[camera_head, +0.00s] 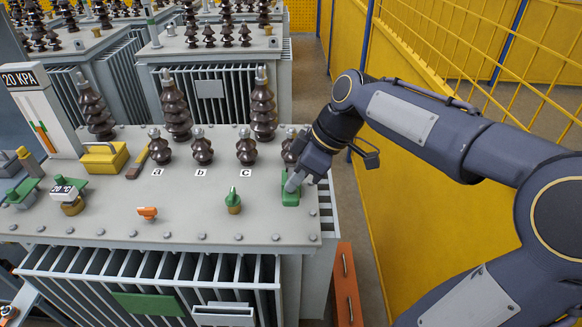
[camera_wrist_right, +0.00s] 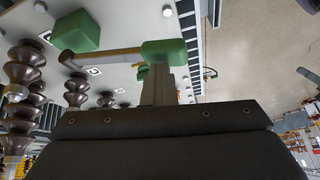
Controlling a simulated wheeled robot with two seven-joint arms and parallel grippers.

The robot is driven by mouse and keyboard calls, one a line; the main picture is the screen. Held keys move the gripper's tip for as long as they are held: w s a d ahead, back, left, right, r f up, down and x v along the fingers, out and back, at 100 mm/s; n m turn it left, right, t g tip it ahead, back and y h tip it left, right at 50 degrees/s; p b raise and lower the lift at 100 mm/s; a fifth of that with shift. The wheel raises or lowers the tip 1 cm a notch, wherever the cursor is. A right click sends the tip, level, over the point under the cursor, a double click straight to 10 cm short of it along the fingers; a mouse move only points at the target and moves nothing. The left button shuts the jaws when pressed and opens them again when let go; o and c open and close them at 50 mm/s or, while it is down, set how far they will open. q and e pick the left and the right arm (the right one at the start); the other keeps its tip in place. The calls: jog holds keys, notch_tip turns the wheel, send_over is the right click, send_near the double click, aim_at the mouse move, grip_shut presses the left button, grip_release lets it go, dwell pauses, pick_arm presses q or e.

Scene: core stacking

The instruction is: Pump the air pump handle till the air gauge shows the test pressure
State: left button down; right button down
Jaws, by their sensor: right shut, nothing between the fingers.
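My right gripper (camera_head: 293,184) is shut and empty, pointing down over the right front part of the grey transformer lid. Its fingertips are at a green part (camera_head: 290,199), apparently the pump. In the right wrist view, a green block (camera_wrist_right: 75,32) has a brown bar running to a green end piece (camera_wrist_right: 163,49), which looks like the pump handle. The shut fingers (camera_wrist_right: 158,85) meet or overlap that end piece; I cannot tell whether they touch. The air gauge (camera_head: 42,122) stands at the left, marked 20 KPA, with orange and green strips. My left gripper is not in view.
Dark ribbed insulators (camera_head: 262,106) stand behind the gripper, several more along the lid. A green valve (camera_head: 233,203), an orange tap (camera_head: 148,212) and a yellow box (camera_head: 104,158) sit on the lid (camera_head: 190,225). A yellow fence (camera_head: 480,60) is at the right.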

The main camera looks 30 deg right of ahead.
jog(key=shift+s+a+f+b, duration=0.2)
jog(key=shift+s+f+b, duration=0.1)
jog(key=shift+f+b, duration=0.1)
dwell(0.4)
dwell(0.6)
jog(key=shift+w+d+r+p, duration=0.25)
jog(key=shift+w+r+p, duration=0.15)
jog(key=shift+r+p, duration=0.35)
jog(key=shift+w+d+r+p, duration=0.3)
jog(key=shift+w+r+p, duration=0.25)
jog(key=shift+r+p, duration=0.25)
jog(key=shift+w+d+r+p, duration=0.35)
jog(key=shift+w+r+p, duration=0.15)
jog(key=shift+r+p, duration=0.25)
jog(key=shift+w+d+r+p, duration=0.3)
jog(key=shift+w+r+p, duration=0.25)
jog(key=shift+r+p, duration=0.25)
jog(key=r+p, duration=0.1)
jog(key=w+d+r+p, duration=0.1)
jog(key=p, duration=0.1)
jog(key=w+r+p, duration=0.1)
jog(key=r, duration=0.1)
jog(key=shift+w+d, duration=0.25)
jog(key=shift+d, duration=0.05)
